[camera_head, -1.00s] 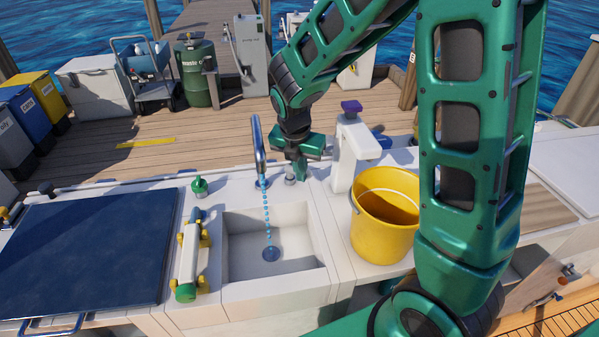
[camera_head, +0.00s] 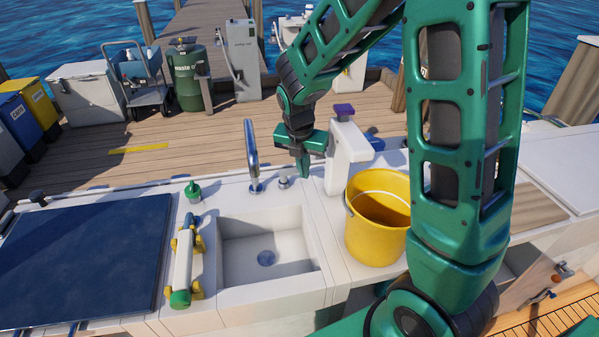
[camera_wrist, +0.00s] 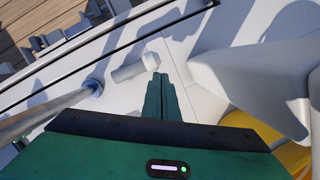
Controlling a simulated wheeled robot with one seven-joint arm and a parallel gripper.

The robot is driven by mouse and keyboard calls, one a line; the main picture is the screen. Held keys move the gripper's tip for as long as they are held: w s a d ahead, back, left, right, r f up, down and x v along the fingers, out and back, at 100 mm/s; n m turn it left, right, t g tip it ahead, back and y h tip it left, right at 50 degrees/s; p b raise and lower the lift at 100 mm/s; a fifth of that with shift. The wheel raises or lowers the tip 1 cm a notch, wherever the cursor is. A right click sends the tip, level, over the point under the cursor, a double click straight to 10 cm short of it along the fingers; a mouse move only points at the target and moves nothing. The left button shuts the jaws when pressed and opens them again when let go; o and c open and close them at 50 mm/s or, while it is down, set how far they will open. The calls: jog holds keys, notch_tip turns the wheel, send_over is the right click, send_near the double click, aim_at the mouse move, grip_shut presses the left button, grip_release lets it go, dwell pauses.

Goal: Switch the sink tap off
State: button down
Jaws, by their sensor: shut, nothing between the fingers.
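The sink tap (camera_head: 252,152) is a chrome curved spout standing behind the white sink basin (camera_head: 235,262). No water runs from it and the basin looks empty. A small pale tap handle (camera_head: 284,182) stands just right of the spout's base; in the wrist view the handle (camera_wrist: 135,69) lies just ahead and left of my fingertips. My gripper (camera_head: 304,174) is shut and empty, pointing down just right of the handle. In the wrist view my gripper (camera_wrist: 160,80) shows its green fingers together, close by the handle; I cannot tell whether they touch.
A yellow bucket (camera_head: 372,235) stands right of the sink. A white post with a purple top (camera_head: 345,152) rises close to my gripper's right. A green-capped bottle (camera_head: 193,191) and a white-and-green device (camera_head: 185,262) sit left of the basin. A dark blue panel (camera_head: 80,255) lies further left.

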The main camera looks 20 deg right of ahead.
jog(key=shift+w+d+r, duration=0.15)
jog(key=shift+w+d, duration=0.15)
dwell(0.4)
